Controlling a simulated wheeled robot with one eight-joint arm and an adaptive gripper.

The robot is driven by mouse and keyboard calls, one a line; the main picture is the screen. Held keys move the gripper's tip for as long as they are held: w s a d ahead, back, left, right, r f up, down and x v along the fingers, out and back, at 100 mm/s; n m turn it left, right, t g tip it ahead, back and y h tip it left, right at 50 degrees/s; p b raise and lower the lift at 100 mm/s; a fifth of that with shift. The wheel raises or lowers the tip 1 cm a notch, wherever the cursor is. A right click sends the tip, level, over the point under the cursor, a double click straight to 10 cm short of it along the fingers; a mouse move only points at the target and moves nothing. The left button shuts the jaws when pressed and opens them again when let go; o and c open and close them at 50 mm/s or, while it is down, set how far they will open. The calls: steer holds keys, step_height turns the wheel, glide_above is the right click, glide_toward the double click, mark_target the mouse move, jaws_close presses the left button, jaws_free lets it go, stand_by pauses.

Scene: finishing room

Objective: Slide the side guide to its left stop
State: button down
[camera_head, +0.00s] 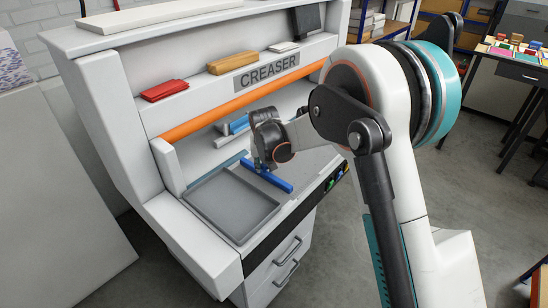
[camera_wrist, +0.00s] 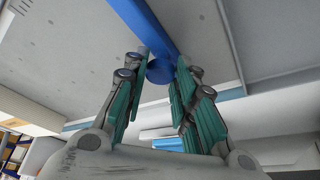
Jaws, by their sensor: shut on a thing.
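The side guide (camera_head: 279,183) is a blue bar lying across the grey bed of the creaser, just right of a grey tray. In the wrist view the bar (camera_wrist: 146,24) runs from the top edge to a round blue knob (camera_wrist: 160,71). My gripper (camera_head: 262,164) reaches down to the bar from above. In the wrist view its fingertips (camera_wrist: 163,62) are closed on either side of the knob. My gripper hides part of the bar in the head view.
A grey tray (camera_head: 202,190) with a raised rim lies left of the guide. The white creaser housing (camera_head: 110,125) rises behind and left. An orange roller (camera_head: 215,117) spans above the bed. A light-blue part (camera_head: 237,124) sits behind my gripper.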

mark_target(259, 183)
steer(key=shift+s+a, duration=0.9)
steer(key=shift+s, duration=0.25)
steer(key=c, duration=1.4)
jaws_free()
steer(key=shift+s+a, duration=0.1)
steer(key=shift+o, duration=0.5)
steer(key=shift+s+r, duration=0.15)
steer(key=shift+r, duration=0.4)
steer(key=v, duration=1)
steer(key=shift+s+r, duration=0.25)
steer(key=shift+r, duration=0.1)
